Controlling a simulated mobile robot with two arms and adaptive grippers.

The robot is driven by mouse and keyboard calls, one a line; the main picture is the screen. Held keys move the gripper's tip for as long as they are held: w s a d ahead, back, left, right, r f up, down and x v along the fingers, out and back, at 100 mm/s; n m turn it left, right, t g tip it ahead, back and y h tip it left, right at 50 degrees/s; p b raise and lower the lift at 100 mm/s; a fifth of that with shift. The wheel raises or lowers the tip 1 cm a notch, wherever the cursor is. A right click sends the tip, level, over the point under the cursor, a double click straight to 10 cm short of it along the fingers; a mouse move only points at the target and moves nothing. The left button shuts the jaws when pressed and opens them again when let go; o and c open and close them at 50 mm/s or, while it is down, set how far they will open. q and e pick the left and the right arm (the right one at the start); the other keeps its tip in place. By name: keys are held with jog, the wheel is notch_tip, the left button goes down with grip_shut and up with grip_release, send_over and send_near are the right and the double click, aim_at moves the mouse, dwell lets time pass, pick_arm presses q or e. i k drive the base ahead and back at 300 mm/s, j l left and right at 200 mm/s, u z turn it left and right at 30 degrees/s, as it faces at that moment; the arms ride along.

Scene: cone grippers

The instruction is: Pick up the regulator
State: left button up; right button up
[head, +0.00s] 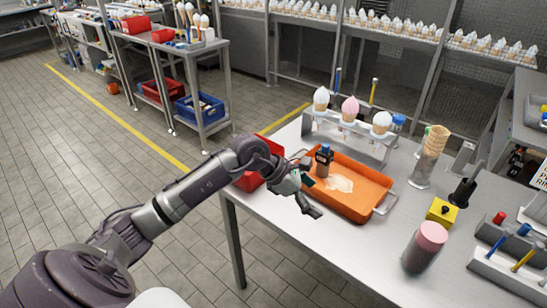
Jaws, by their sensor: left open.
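I cannot tell for sure which thing is the regulator. A small dark upright device with a blue part (324,160) stands in the orange tray (372,204), near its far left corner. A yellow block with a black knob (442,210) stands on the table to the right of the tray. My left gripper (311,187) is open and empty at the tray's left edge. Its fingers are spread, close to the dark device on its left and near side. I cannot tell whether they touch it. My right gripper is not in view.
A pale spill (340,184) lies in the tray. Behind it a rack (352,134) holds ice cream cones. A red bin (250,180) sits by the table's left edge. A pink-topped jar (425,248), a black holder (463,191) and stacked cones (433,145) stand to the right.

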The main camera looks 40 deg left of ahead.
aim_at(324, 160)
jog(key=u, duration=0.75)
jog(key=i+j+z, duration=0.2)
jog(key=z, duration=0.2)
jog(key=i+j+z, duration=0.15)
jog(key=j+z, duration=0.25)
